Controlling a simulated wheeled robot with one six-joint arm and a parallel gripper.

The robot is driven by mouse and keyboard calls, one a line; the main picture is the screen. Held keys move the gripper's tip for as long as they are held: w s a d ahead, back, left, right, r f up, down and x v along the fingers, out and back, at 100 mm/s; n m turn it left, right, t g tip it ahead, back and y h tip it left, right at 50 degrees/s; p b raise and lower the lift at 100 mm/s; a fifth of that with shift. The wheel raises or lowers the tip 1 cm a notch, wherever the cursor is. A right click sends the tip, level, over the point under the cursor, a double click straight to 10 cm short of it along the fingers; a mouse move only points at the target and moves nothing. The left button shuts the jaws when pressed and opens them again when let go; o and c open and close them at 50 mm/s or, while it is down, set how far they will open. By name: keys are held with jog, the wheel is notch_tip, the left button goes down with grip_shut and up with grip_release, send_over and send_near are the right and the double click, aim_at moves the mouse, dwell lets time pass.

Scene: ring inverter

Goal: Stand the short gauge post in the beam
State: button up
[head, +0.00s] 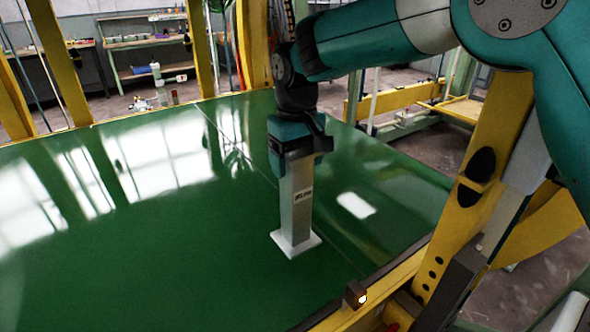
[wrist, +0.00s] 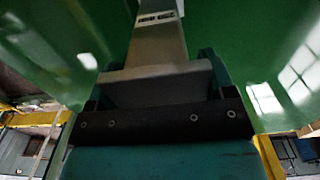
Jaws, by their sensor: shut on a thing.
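The gauge post (head: 298,205) is a grey, square-sided upright with a small dark-lettered label and a flat white foot (head: 296,243). It stands upright over the green table, near its right part. I cannot tell whether the foot touches the surface. My gripper (head: 298,150) points down and is shut on the post's upper end. In the wrist view the post (wrist: 158,45) runs away from my gripper (wrist: 160,100), with a wider grey block close to the jaws. No beam shows as a visible line.
The shiny green table (head: 130,245) is wide and clear to the left, with bright window reflections. A small dark box with a lit lamp (head: 357,294) sits on the yellow rail at the front edge. A yellow frame post (head: 485,190) rises at the right.

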jog(key=shift+f, duration=1.3)
jog(key=shift+f, duration=0.2)
jog(key=o, duration=1.5)
notch_tip(320, 180, up, 12)
jog(key=shift+r, duration=0.2)
jog(key=s+d+f+y, duration=0.1)
jog(key=s+d, duration=0.4)
jog(key=s, duration=0.4)
jog(key=s+d+f+y, duration=0.1)
jog(key=s+d+f, duration=0.1)
jog(key=s+d, duration=0.3)
jog(key=s+d+f+y, duration=0.1)
jog(key=s+d, duration=0.4)
jog(key=s, duration=0.9)
jog(key=shift+s+f+y, duration=0.1)
jog(key=shift+f+y, duration=0.25)
jog(key=shift+y, duration=0.25)
